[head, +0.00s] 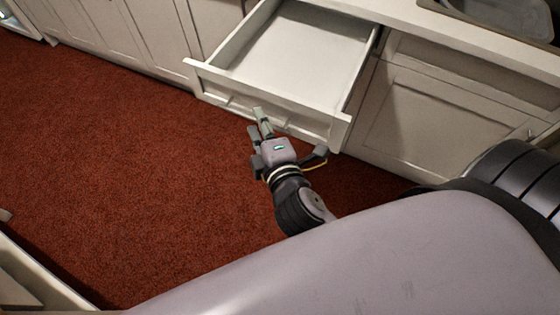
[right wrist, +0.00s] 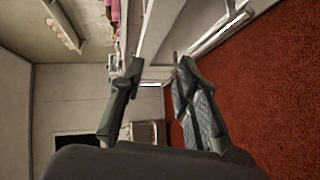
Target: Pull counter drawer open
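The white counter drawer (head: 270,115) is pulled well out of the counter, and its empty inside shows in the head view. My right gripper (head: 260,122) is at the drawer's front face, near the middle. In the right wrist view my right gripper (right wrist: 157,70) has its two fingers apart, with a pale panel beyond the gap. A bar handle (right wrist: 218,32) runs beyond the right-hand finger there. I cannot tell whether the fingers touch the drawer or handle. My left gripper is not in view.
Closed white cabinets (head: 110,35) stand left of the drawer, and another cabinet (head: 425,115) stands to its right. A sink (head: 500,15) is set into the countertop at the upper right. The red carpet (head: 120,150) is clear in front. Pale furniture (head: 35,280) edges the lower left.

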